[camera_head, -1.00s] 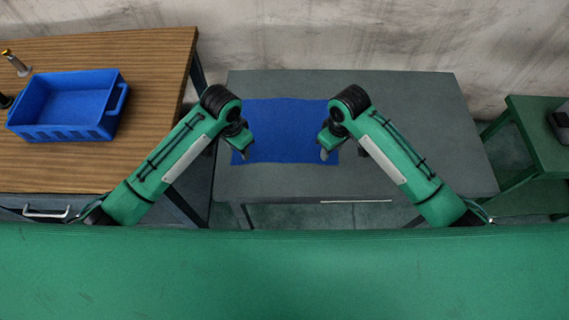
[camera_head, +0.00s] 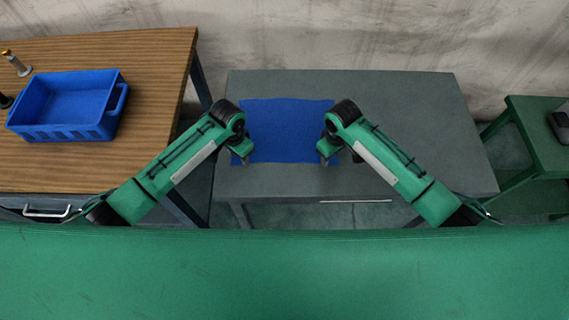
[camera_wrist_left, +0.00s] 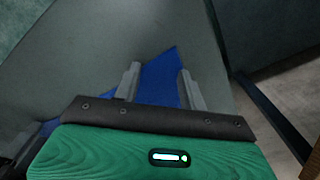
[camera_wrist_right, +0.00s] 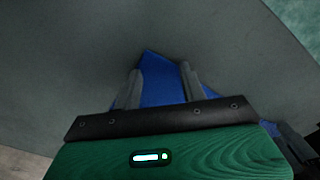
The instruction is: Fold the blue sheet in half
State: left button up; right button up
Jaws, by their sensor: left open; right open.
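The blue sheet (camera_head: 286,128) lies spread out flat on the grey table, roughly rectangular. My left gripper (camera_head: 243,160) is at its near left corner, and my right gripper (camera_head: 325,160) is at its near right corner. In the left wrist view a corner of the sheet (camera_wrist_left: 160,80) shows between the two open fingers of my left gripper (camera_wrist_left: 158,78). In the right wrist view the other corner (camera_wrist_right: 161,80) lies between the open fingers of my right gripper (camera_wrist_right: 161,78). I cannot tell whether the fingers touch the sheet.
The grey table (camera_head: 420,120) is bare to the right of the sheet. A wooden table (camera_head: 150,70) at the left carries a blue bin (camera_head: 68,132). A green stool (camera_head: 540,120) with a dark object (camera_head: 562,125) stands at the right.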

pick_arm(q)
jog(key=shift+f, duration=0.2)
pick_arm(e)
jog(key=shift+f, duration=0.2)
pick_arm(q)
jog(key=shift+r, duration=0.1)
jog(key=shift+c, duration=0.9)
pick_arm(e)
jog(key=shift+r, duration=0.1)
jog(key=shift+c, duration=0.9)
pick_arm(q)
grip_shut()
pick_arm(e)
grip_shut()
pick_arm(q)
jog(key=shift+r, duration=0.15)
pick_arm(e)
jog(key=shift+r, duration=0.15)
